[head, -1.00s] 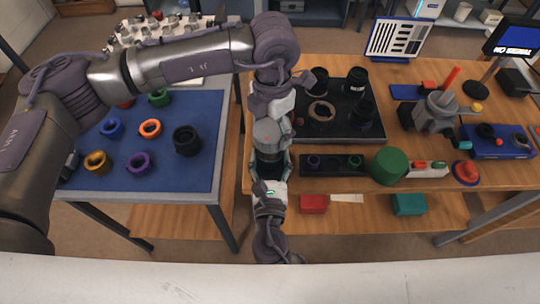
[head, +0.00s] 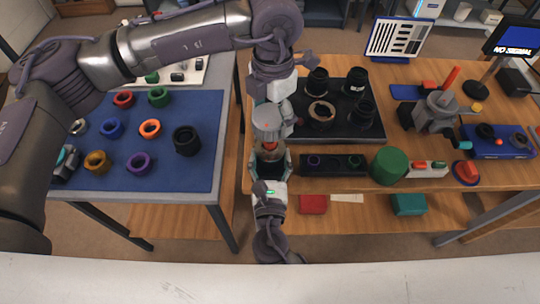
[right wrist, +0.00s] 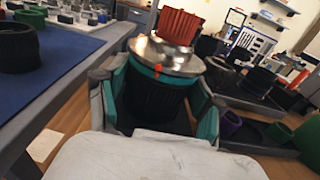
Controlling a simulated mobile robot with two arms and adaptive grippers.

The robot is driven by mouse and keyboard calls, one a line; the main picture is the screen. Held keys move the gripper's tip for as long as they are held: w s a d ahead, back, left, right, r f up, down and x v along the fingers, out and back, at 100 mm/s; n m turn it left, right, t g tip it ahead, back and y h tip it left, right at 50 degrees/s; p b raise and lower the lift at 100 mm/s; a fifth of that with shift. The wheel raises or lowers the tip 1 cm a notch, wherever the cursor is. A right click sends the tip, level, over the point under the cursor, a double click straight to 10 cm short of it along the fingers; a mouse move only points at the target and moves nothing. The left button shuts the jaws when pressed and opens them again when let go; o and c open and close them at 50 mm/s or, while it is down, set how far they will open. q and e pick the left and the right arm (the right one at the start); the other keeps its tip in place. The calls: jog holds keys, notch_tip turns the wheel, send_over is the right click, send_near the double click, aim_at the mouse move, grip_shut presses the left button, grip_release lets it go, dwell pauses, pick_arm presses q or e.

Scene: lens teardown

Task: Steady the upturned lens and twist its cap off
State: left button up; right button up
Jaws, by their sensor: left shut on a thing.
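The upturned lens (right wrist: 155,98) stands upright in my right gripper (right wrist: 158,118), a dark barrel with a teal ring. It also shows in the head view (head: 269,159). My right gripper's fingers lie on both sides of the barrel. The left gripper does not show in the right wrist view.
A black tray (head: 338,136) with several dark lens parts lies right of the grippers. A dark holder (head: 334,171) and a green cylinder (head: 389,166) stand near the bench's front edge. The blue mat (head: 205,105) at left holds coloured rings.

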jog(key=o, duration=0.4)
jog(key=shift+c, duration=0.2)
jog(key=shift+s, duration=0.15)
pick_arm(q)
jog(key=shift+r+p, duration=0.95)
pick_arm(e)
jog(key=s+r, duration=0.2)
jog(key=s, duration=0.6)
jog(key=shift+s, duration=0.4)
